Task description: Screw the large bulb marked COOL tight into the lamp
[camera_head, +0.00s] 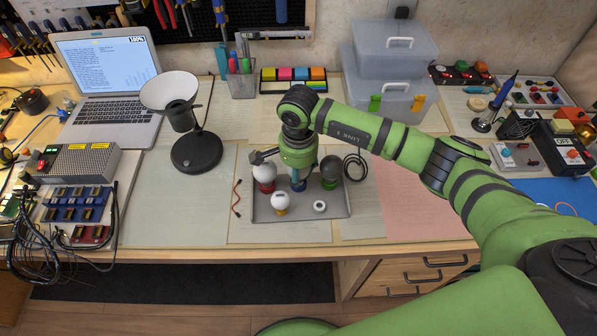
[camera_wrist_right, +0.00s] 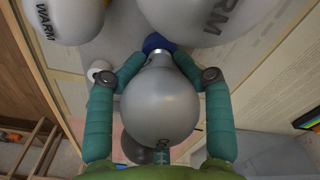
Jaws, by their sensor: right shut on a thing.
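My right gripper (camera_wrist_right: 158,62) is shut on a large grey-white bulb (camera_wrist_right: 160,108), one finger on each side of it. The bulb's marking is mostly hidden and starts with "CO". Its metal neck points to a blue holder (camera_wrist_right: 157,42), also visible in the head view (camera_head: 298,185); I cannot tell if it is still seated there. In the head view my right gripper (camera_head: 299,172) points down over the tray (camera_head: 340,209) and hides the bulb. The lamp (camera_head: 196,152) stands to the left, its white shade (camera_head: 169,90) opening upward. My left gripper is out of view.
The tray also has a white bulb in a red holder (camera_head: 266,186), a small bulb in a yellow holder (camera_head: 281,209), a dark bulb (camera_head: 331,167) in a green holder and a white ring (camera_head: 319,206). A laptop (camera_head: 105,75) and pen cup (camera_head: 241,85) stand behind.

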